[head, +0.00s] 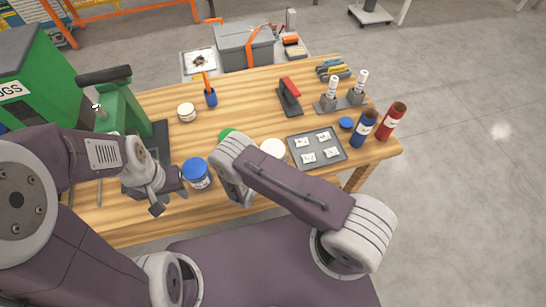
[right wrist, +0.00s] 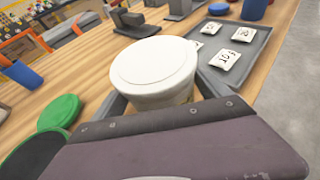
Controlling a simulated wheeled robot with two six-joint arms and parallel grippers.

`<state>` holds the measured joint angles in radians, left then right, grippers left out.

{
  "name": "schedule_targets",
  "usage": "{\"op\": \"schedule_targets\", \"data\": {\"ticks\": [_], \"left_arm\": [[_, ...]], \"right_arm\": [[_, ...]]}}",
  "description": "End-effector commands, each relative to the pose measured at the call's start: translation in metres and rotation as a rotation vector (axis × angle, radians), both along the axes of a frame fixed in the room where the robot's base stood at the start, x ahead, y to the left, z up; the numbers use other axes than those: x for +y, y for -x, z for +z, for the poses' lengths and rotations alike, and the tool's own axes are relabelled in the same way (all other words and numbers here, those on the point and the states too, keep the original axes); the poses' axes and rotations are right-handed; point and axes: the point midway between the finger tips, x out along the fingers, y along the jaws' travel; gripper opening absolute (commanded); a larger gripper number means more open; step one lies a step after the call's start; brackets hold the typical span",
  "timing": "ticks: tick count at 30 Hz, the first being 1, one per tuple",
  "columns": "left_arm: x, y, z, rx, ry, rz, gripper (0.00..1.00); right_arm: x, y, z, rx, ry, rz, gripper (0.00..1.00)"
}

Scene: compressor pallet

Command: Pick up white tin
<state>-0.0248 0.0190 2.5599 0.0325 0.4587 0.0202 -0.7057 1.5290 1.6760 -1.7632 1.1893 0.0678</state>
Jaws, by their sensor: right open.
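The white tin (right wrist: 155,70) fills the middle of the right wrist view, upright with its round white lid on top. In the head view the tin (head: 273,148) stands beside the grey tray, partly hidden behind my right arm. My right gripper (right wrist: 160,92) is open, with a grey finger showing on either side of the tin; I cannot tell whether they touch it. In the head view my right gripper is hidden by its own arm. My left gripper (head: 170,193) is open and empty near the blue tin (head: 197,174).
A small white jar (head: 187,112), a blue cup (head: 210,97) and blue and red cylinders (head: 391,121) stand on the wooden table (head: 245,105).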

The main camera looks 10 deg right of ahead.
Motion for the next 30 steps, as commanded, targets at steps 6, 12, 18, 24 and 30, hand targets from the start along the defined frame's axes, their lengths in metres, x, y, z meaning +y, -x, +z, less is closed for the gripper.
{"op": "schedule_targets", "data": {"ticks": [6, 12, 18, 24, 30], "left_arm": [[0.000, 0.000, 0.000, 0.000, 0.000, 0.000, 0.36], [0.000, 0.000, 0.000, 0.000, 0.000, 0.000, 0.36], [0.000, 0.000, 0.010, 0.000, 0.000, 0.000, 0.36], [0.000, 0.000, 0.027, 0.000, 0.000, 0.000, 0.36], [0.000, 0.000, 0.046, 0.000, 0.000, 0.000, 0.36]], "right_arm": [[0.000, 0.000, 0.000, 0.000, 0.000, 0.000, 0.39], [0.000, 0.000, 0.001, -0.001, 0.001, 0.000, 0.33], [0.000, 0.000, 0.012, -0.001, 0.001, 0.000, 0.33], [0.000, 0.000, 0.034, -0.001, 0.001, 0.000, 0.33], [-0.003, 0.009, 0.051, 0.003, 0.003, 0.001, 0.33]]}}
